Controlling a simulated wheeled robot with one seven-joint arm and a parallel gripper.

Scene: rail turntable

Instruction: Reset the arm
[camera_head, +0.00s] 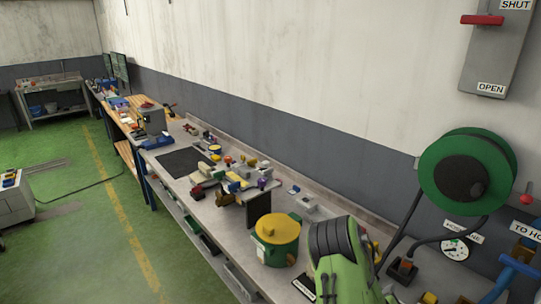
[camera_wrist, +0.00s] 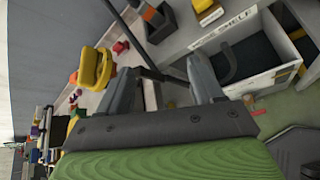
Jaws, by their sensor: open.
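My gripper (camera_wrist: 163,80) shows in the wrist view with its two grey fingers spread apart. Nothing is held between the fingers. The view there is tilted, with the bench top to the left and the floor to the right. In the head view a green and black part of my arm stands at the lower middle, over the near part of the workbench (camera_head: 178,188). The gripper's fingers cannot be made out in the head view.
A green pot with a yellow lid (camera_head: 277,238) stands on the bench left of my arm. A green hose reel (camera_head: 440,165) hangs on the wall at right. A white-edged open bin (camera_wrist: 262,80) shows in the wrist view.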

